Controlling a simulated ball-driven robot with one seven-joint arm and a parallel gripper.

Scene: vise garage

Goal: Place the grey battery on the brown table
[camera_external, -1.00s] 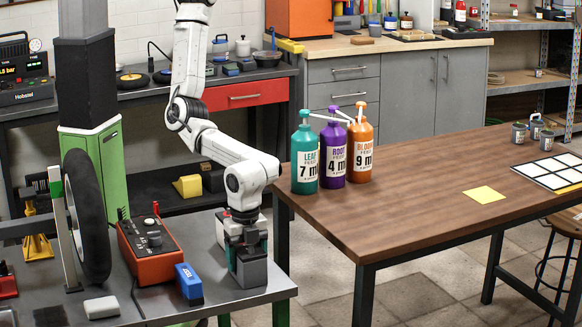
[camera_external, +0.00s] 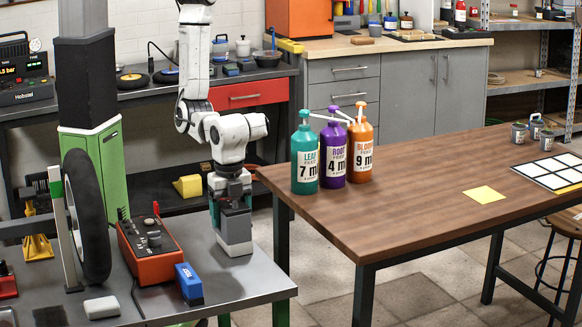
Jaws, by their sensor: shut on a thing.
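The grey battery (camera_external: 234,236) has a light grey lower part and a dark upper part. My gripper (camera_external: 233,204) points down and is shut on its upper part, hiding some of it. The battery is upright and appears lifted a little over the grey metal workbench, near its right end; the exact gap is hard to tell. The brown table (camera_external: 405,212) stands to the right, with a floor gap between it and the workbench.
Teal (camera_external: 305,164), purple (camera_external: 333,156) and orange (camera_external: 360,150) pump bottles stand at the table's left end. A yellow note (camera_external: 485,195) and a white grid sheet (camera_external: 550,172) lie farther right. The table's front middle is clear. A red charger (camera_external: 150,252) and blue box (camera_external: 189,283) sit on the workbench.

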